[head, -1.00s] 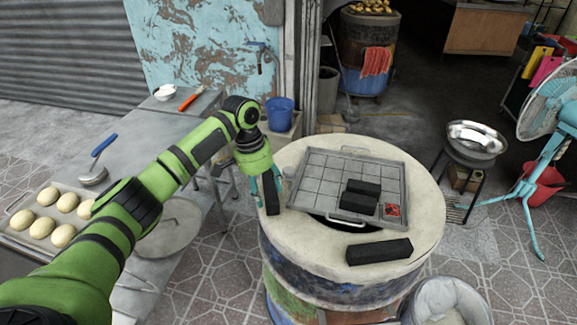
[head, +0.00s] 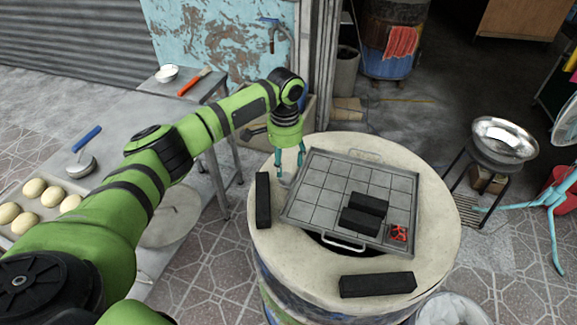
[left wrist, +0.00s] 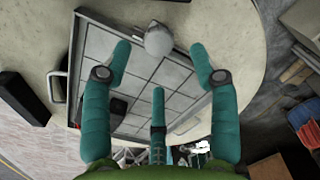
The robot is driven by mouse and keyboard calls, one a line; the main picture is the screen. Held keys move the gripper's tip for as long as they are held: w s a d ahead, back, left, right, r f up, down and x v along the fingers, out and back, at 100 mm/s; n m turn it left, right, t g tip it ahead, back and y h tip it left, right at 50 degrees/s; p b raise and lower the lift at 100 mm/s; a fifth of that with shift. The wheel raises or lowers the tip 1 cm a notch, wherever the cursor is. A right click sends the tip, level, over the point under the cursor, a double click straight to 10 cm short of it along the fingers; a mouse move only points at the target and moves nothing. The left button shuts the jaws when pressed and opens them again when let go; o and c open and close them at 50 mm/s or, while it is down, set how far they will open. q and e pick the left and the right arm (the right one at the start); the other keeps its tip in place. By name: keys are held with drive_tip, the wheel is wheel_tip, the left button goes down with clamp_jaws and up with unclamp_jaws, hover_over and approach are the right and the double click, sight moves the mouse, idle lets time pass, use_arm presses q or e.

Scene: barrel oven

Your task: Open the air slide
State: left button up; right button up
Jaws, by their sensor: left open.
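I cannot tell for sure which part is the air slide. The barrel oven (head: 437,222) has a pale round top with a square grey gridded plate (head: 317,190) over its opening. A small round grey knob-like piece (left wrist: 158,40) shows at the plate's edge in the left wrist view. My left gripper (head: 290,163) is open and empty at the left back of the oven top, pointing down. In the left wrist view, its teal fingers (left wrist: 160,58) stand around the knob-like piece with gaps visible. My right gripper is out of view.
Black bars lie on the left rim (head: 263,200) and front rim (head: 377,284), and two rest on the plate (head: 366,204). Red embers (head: 398,232) show at its corner. A table with dough balls (head: 35,187) stands left, a metal bowl (head: 503,139) right.

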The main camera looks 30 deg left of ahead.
sight(285, 176)
use_arm(q)
drive_tip(key=f, duration=0.3)
drive_tip(key=shift+s+f+p, duration=0.25)
drive_tip(key=shift+f+p, duration=0.05)
drive_tip(key=shift+w+f, duration=0.15)
drive_tip(key=shift+f, duration=0.45)
drive_tip(key=shift+c, duration=0.4)
clamp_jaws()
